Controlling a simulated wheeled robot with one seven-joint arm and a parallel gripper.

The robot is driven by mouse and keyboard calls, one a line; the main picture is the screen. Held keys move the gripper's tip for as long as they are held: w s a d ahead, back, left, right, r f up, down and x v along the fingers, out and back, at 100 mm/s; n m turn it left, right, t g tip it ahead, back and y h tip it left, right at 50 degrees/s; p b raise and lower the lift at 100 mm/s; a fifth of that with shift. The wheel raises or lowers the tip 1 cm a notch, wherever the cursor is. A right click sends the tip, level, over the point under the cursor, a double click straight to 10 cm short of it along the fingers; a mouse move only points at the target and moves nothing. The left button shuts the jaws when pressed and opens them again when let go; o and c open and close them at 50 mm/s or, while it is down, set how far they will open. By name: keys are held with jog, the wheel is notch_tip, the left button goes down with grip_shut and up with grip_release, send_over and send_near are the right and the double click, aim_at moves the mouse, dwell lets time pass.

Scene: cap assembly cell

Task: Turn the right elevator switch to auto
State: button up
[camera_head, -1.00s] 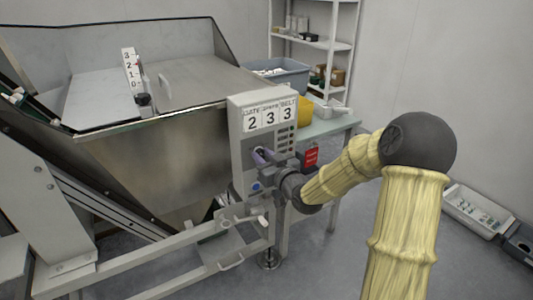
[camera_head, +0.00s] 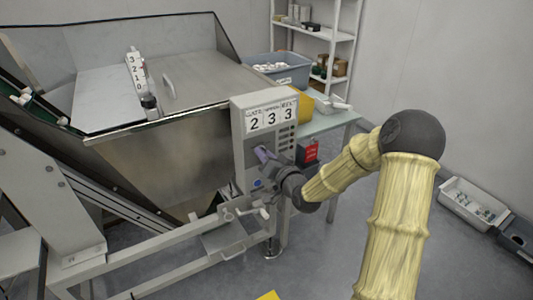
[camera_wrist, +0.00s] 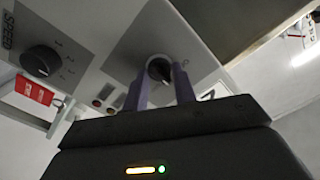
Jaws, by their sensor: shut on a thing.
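The grey control box (camera_head: 240,165) stands on the front right of the steel hopper, with counters reading 2, 3, 3 at its top. My gripper (camera_head: 262,154) is at the box's front face, low on its left part. In the wrist view, its two purple fingers (camera_wrist: 160,74) are shut on a round black switch knob (camera_wrist: 158,68), one finger on each side. The knob has a light rim, and a mark like "0" is printed to its right. I cannot read its setting or any "auto" label; my gripper hides part of the plate.
A second black knob (camera_wrist: 41,61), labelled SPEED, and a red tag (camera_wrist: 34,91) are left of my gripper in the wrist view. A crank handle (camera_head: 262,211) is below the box. A table (camera_head: 335,121) with a grey bin (camera_head: 290,75) stands behind.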

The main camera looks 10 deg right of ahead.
jog(key=shift+d, duration=0.1)
jog(key=o, duration=1)
jog(key=p+v, duration=1.5)
jog(key=v, duration=0.2)
jog(key=shift+s, duration=0.2)
dwell(0.4)
